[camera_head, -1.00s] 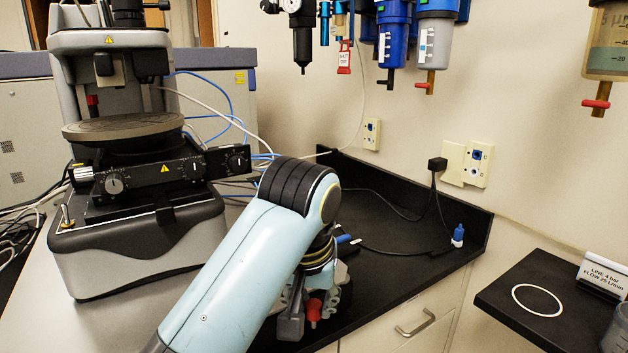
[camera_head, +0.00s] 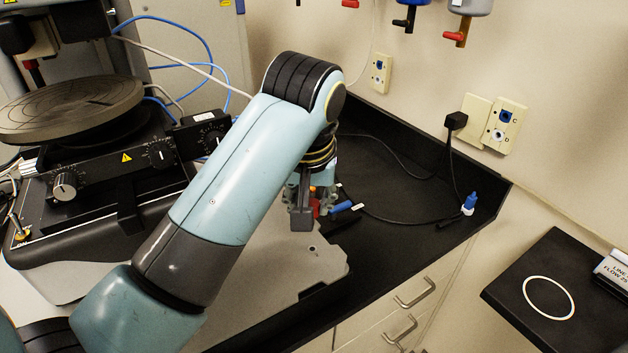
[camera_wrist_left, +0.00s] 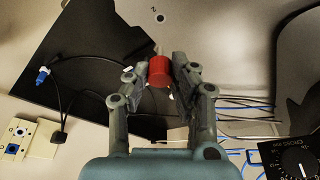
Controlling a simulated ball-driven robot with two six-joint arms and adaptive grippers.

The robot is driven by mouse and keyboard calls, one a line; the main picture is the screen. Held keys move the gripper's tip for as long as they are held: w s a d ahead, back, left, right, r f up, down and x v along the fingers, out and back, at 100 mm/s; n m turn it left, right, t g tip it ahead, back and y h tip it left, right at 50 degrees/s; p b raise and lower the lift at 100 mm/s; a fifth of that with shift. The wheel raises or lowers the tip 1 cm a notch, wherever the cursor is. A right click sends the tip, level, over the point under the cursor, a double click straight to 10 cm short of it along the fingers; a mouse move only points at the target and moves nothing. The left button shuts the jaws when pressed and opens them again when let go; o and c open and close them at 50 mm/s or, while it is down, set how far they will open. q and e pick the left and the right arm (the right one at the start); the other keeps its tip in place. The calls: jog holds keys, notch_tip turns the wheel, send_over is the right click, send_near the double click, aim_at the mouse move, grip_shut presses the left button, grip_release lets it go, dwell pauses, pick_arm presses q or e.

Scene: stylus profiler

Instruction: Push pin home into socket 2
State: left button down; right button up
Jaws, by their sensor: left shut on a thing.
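My left gripper (camera_head: 308,213) is shut on a red-headed pin (camera_head: 316,208), above the far part of the light grey plate (camera_head: 270,265). In the left wrist view the gripper (camera_wrist_left: 160,70) holds the pin's red head (camera_wrist_left: 159,72) between its fingertips, with a short pale shank pointing toward the top of the picture. A dark round hole marked "2", socket 2 (camera_wrist_left: 160,18), lies in the plate beyond the pin tip and apart from it in that picture. A hole (camera_head: 312,249) in the plate also shows in the head view; its label cannot be read. My right gripper is out of view.
The profiler with its round stage (camera_head: 70,108) stands at the left. A black shelf (camera_head: 560,290) juts out at the right.

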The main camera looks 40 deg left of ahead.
pick_arm(q)
jog(key=shift+s+d+r, duration=0.15)
jog(key=shift+s+d, duration=0.1)
jog(key=shift+a+f, duration=0.1)
jog(key=shift+f, duration=0.15)
notch_tip(320, 180, down, 3)
jog(key=shift+w+f+b, duration=0.1)
jog(key=shift+f+b, duration=0.1)
jog(key=shift+b, duration=0.4)
jog(key=shift+f, duration=0.6)
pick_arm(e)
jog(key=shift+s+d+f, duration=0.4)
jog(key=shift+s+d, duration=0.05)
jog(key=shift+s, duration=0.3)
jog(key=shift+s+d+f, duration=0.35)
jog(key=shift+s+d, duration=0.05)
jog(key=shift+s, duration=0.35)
pick_arm(q)
jog(key=shift+f, duration=0.1)
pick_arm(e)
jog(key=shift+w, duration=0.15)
